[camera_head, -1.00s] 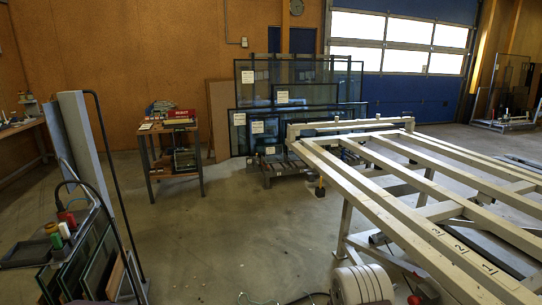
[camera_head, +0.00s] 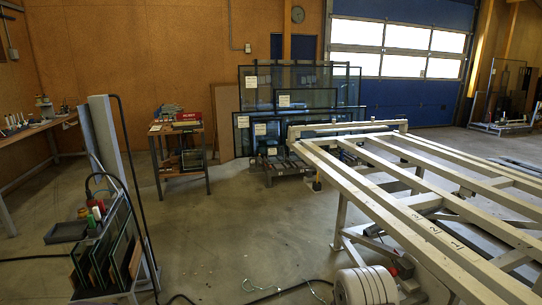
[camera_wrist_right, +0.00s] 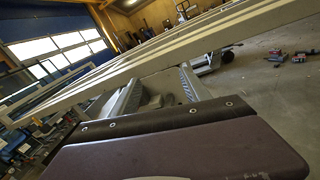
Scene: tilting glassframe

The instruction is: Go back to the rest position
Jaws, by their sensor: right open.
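My right gripper (camera_wrist_right: 160,78) shows in the right wrist view. Its two grey ridged fingers stand apart with nothing between them. Long pale beams of the tilting frame (camera_wrist_right: 140,66) cross the picture beyond the fingertips; I cannot tell how near they are. In the head view the tilting frame (camera_head: 400,207) is a cream, slatted table on legs, filling the right side. Neither gripper shows in the head view, and my left gripper is in no frame.
A rack with glass panes and a tray (camera_head: 65,232) stands at the left. A small cart (camera_head: 181,174) and leaning glass panes (camera_head: 310,75) stand at the back. Dark cables cross the floor in front. The middle floor (camera_head: 240,215) is clear.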

